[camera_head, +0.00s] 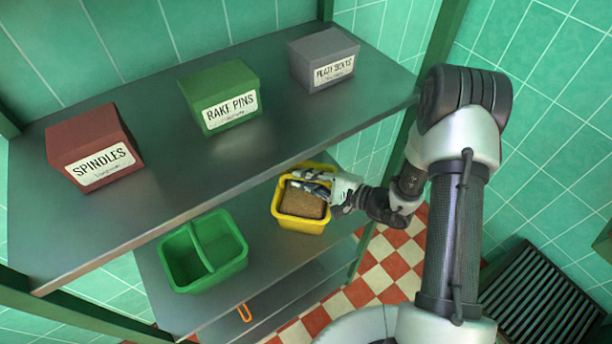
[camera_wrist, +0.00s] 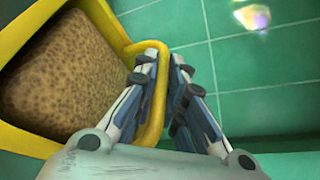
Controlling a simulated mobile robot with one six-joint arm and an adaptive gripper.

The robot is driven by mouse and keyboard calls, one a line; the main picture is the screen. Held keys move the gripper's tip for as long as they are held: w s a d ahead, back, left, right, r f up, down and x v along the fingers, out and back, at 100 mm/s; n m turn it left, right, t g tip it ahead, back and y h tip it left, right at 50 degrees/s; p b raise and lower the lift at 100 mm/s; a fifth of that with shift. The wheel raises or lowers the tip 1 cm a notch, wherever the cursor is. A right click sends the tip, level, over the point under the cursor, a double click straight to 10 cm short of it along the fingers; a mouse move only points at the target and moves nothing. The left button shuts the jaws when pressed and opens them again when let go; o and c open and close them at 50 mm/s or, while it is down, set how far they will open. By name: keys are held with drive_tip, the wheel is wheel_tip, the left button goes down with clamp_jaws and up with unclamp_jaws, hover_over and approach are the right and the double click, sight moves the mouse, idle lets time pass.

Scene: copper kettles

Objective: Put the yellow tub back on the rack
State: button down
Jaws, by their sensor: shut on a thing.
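The yellow tub (camera_head: 300,225) is at the right part of the rack's lower shelf (camera_head: 262,262). I cannot tell whether its base touches the shelf. It looks about upright and holds a brown, speckled, sponge-like block (camera_head: 303,203). My gripper (camera_head: 308,182) reaches in from the right. The tub's underside is hidden.
A green two-part tub (camera_head: 205,252) stands left on the lower shelf. The upper shelf (camera_head: 190,185) carries a red box (camera_head: 95,147), a green box (camera_head: 220,95) and a grey box (camera_head: 323,58). An orange hook-like thing (camera_head: 244,313) is below. A dark slatted grate (camera_head: 540,300) is right.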

drive_tip(key=shift+f, duration=0.1)
drive_tip(key=c, duration=1.7)
unclamp_jaws()
drive_tip(key=shift+o, duration=0.2)
